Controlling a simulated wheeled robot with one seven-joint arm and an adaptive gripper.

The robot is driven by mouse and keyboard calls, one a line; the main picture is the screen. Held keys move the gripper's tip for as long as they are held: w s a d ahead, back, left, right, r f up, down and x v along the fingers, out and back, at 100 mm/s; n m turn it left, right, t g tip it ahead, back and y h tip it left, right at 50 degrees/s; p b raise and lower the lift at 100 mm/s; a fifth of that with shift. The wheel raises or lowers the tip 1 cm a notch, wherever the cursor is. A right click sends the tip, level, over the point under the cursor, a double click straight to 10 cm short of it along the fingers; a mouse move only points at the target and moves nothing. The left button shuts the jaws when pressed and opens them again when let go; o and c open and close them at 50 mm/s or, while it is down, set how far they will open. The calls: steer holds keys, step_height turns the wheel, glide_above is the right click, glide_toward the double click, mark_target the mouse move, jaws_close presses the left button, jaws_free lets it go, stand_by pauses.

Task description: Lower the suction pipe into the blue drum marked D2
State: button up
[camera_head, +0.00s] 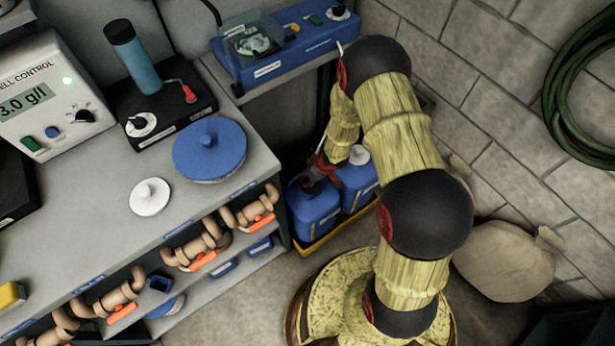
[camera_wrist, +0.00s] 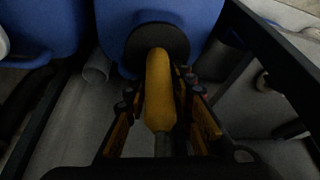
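Two blue drums stand side by side beneath my arm in the head view, the left drum (camera_head: 313,210) and the right drum (camera_head: 357,187). Their labels are too small to read, so I cannot tell which is D2. The right drum has a white cap; the left has a dark top. My gripper (camera_head: 322,165) is just above the left drum. In the wrist view my gripper (camera_wrist: 160,95) is closed around the yellow upper part of the suction pipe (camera_wrist: 158,95). A black disc (camera_wrist: 140,48) lies against a blue drum at its far end. The pipe's lower end is hidden.
A yellow tray (camera_head: 318,243) holds the drums close beside the grey bench (camera_head: 105,235). A blue lid (camera_head: 209,150) and white cap (camera_head: 150,197) lie on the bench. A blue unit (camera_head: 285,45) stands behind. A sack (camera_head: 505,262) lies at right by the wall.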

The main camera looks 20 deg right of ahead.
steer(key=o, duration=0.3)
steer(key=shift+o, duration=0.2)
steer(key=shift+r, duration=0.2)
steer(key=v, duration=1.1)
steer(key=shift+s+r, duration=0.2)
steer(key=shift+r, duration=0.1)
steer(key=shift+d, duration=0.15)
